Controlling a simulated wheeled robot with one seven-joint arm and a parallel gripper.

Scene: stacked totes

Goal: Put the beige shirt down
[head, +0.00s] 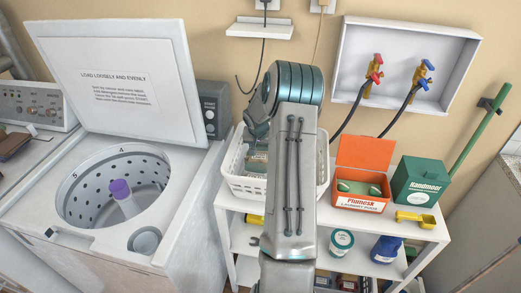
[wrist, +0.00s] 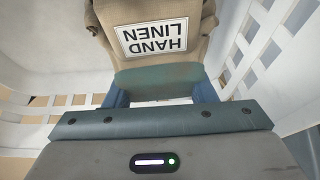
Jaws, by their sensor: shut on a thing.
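The beige shirt (wrist: 150,14) shows in the wrist view as a bunched beige cloth. It bears a white label reading HAND LINEN, upside down in the picture. My gripper (wrist: 158,82) is shut on it, with teal and blue finger parts against its near side. White slatted basket walls (wrist: 277,62) stand on both sides of the cloth, so it is within the white basket (head: 240,184). I cannot tell whether the shirt touches the basket floor.
The basket stands on a white shelf unit (head: 398,228). To its right are an orange box (head: 362,155), a green box (head: 420,180) and a yellow scoop (head: 415,217). An open top-loading washer (head: 105,240) with a purple-capped agitator (head: 121,190) stands left.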

